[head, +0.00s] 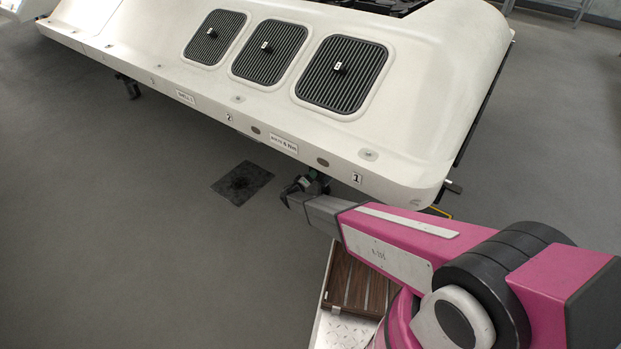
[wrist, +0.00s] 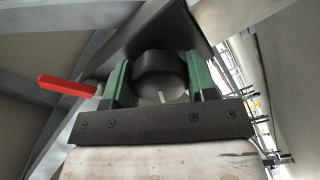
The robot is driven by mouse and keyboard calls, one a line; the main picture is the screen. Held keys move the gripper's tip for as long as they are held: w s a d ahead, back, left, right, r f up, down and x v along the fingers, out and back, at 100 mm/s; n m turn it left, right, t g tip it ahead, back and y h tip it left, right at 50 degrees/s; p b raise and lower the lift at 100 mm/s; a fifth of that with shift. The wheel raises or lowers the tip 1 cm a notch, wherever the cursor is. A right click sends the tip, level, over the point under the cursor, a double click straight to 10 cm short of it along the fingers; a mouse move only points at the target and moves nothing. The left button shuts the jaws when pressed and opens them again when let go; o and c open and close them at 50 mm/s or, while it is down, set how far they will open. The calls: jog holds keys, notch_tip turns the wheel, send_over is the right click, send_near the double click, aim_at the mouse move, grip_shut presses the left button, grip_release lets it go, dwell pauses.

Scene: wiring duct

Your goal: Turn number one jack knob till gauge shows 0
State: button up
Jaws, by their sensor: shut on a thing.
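My gripper (wrist: 160,84) has its two green fingers on either side of a dark round knob (wrist: 160,68) in the wrist view, shut on it from below. A small pale pin or mark shows at the knob's near edge. In the head view my gripper (head: 306,184) reaches under the front edge of the white housing (head: 330,120), left of the number 1 label (head: 356,178). The knob is hidden there by the housing and my gripper. I cannot make out a gauge face in either view.
A red bar (wrist: 66,86) sticks out left of the knob. Grey beams pass around it, and cables and fittings (wrist: 262,105) run at the right. The number 2 label (head: 229,117) is farther along the housing edge. A dark mat (head: 242,183) lies on open floor.

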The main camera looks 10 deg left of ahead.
dwell(0.4)
jog(key=o, duration=0.9)
jog(key=v, duration=1.1)
jog(key=shift+f, duration=0.1)
